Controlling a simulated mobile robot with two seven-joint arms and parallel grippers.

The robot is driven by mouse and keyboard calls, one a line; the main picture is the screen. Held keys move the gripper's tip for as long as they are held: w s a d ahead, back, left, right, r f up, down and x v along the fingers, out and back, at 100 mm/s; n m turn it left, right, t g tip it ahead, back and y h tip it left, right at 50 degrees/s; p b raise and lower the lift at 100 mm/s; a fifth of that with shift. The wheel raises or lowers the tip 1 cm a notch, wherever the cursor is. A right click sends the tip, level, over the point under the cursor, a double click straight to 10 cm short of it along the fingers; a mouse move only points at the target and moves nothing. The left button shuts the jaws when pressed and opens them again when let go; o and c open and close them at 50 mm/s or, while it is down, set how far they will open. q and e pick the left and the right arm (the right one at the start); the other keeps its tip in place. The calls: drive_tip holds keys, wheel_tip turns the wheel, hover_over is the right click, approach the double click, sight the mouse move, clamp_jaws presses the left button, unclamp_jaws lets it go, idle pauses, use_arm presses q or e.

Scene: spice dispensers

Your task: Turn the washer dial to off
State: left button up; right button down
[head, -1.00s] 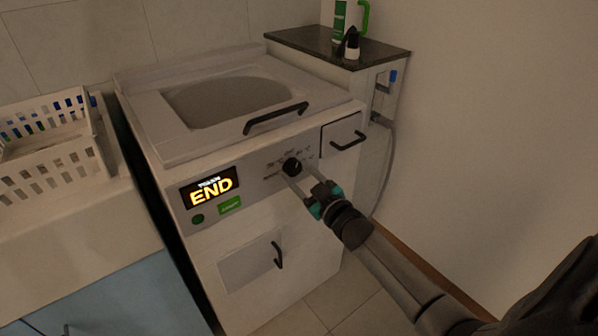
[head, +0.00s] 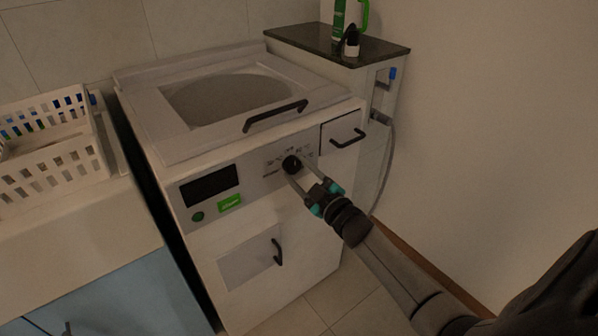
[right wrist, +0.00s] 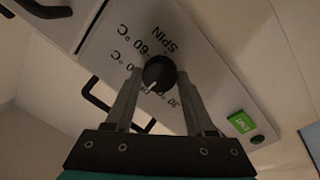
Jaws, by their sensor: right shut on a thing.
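The washer dial (head: 291,164) is a round black knob on the washer's sloping front panel. In the right wrist view the dial (right wrist: 158,73) sits between my two fingers, with labels such as SPIN and 60 °C around it. Its white pointer line aims down-left, toward a small label partly covered by a finger and hard to read. My right gripper (head: 304,178) is shut on the dial; its fingertips (right wrist: 157,82) lie on both sides of it. The washer (head: 265,222) has a dark display (head: 210,185). My left gripper is out of view.
A black lid handle (head: 275,116) is above the dial and a drawer handle (head: 348,139) is to its right. A green button (head: 229,203) is left of it. A white basket (head: 50,165) stands on the left counter. Bottles (head: 339,20) stand on the dark shelf (head: 375,50).

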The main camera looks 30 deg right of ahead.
drive_tip(key=shift+c, duration=1.2)
unclamp_jaws()
drive_tip(key=shift+s, duration=0.55)
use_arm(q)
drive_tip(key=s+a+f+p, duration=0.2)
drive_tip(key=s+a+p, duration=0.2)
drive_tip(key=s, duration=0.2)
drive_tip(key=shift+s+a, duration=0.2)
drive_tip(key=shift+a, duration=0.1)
use_arm(e)
drive_tip(key=s, duration=1.4)
drive_tip(key=shift+d+f, duration=0.3)
drive_tip(key=shift+f, duration=0.05)
